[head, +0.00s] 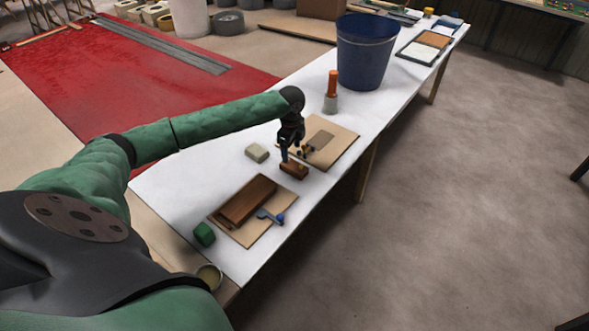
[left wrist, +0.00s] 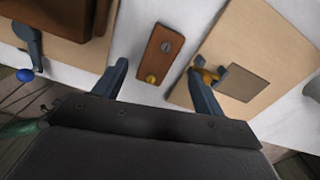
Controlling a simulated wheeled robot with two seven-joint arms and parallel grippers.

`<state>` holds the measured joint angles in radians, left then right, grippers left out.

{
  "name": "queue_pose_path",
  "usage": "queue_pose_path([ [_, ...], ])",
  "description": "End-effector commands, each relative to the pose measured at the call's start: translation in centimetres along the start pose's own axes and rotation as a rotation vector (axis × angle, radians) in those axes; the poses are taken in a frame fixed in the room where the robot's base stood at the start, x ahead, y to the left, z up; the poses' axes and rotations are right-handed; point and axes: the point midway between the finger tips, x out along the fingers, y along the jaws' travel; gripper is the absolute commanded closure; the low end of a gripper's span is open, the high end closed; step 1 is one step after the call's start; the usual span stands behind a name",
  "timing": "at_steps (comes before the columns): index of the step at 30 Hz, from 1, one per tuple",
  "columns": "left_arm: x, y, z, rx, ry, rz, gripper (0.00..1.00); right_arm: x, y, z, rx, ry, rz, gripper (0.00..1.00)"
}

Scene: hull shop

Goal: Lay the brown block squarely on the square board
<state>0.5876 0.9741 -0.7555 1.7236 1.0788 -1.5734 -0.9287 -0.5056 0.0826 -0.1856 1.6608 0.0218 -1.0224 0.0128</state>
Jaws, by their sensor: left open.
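The brown block (head: 293,171) lies on the white table, just in front of a tan board (head: 338,153) that bears a darker square patch (head: 321,140). My left gripper (head: 292,158) points down over the block, open. In the left wrist view the brown block (left wrist: 158,50) lies between and ahead of the two spread fingers (left wrist: 156,72), with clear gaps on both sides. My right gripper is out of view.
A second tan board (head: 246,235) holds a brown wooden box (head: 247,200) and a blue-knobbed clamp (head: 269,216). A beige block (head: 257,152), a green block (head: 204,234), an orange-handled tool (head: 332,88) and a blue bucket (head: 364,55) stand around. Bare table lies left of the beige block.

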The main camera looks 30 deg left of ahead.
Motion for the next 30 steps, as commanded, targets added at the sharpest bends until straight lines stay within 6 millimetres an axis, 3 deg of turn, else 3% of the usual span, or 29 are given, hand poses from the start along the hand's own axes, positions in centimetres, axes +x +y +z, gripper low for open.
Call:
queue_pose_path([
  [6,0.0,0.0,0.0,0.170,-0.001,0.001,0.29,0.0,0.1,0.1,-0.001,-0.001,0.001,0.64],
  [12,1.1,0.0,-0.1,0.191,0.000,0.002,0.29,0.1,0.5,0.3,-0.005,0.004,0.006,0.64],
  [23,3.7,0.0,-0.2,0.190,-0.001,0.003,0.29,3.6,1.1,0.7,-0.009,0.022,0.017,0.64],
  [30,6.1,0.0,-0.4,0.189,-0.001,0.002,0.29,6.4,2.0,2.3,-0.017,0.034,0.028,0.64],
])
